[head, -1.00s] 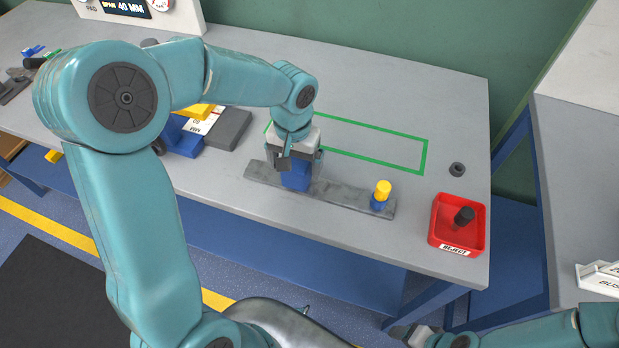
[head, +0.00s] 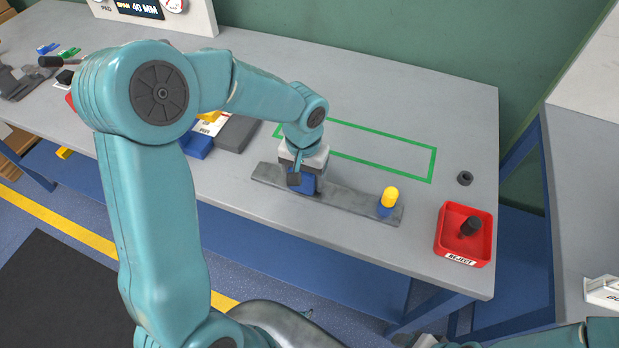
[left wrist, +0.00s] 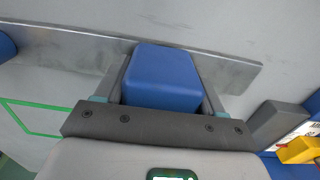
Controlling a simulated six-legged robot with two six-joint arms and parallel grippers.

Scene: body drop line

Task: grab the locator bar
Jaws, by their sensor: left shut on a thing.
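The locator bar (head: 345,199) is a long flat grey metal bar lying on the workbench near its front edge. A blue block (head: 308,186) stands on the bar like a grip, and a yellow-topped blue pin (head: 389,197) stands at its right end. My left gripper (head: 303,182) points down at the bar and is shut on the blue block. The left wrist view shows the block (left wrist: 162,78) between both fingers, with the bar (left wrist: 225,74) running behind it. My right gripper is not clearly in view.
A green outlined rectangle (head: 433,165) is marked on the bench behind the bar. A red reject tray (head: 441,241) with a dark peg (head: 470,226) is at the right, near a dark ring (head: 465,178). A grey block (head: 238,132) lies left of the gripper.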

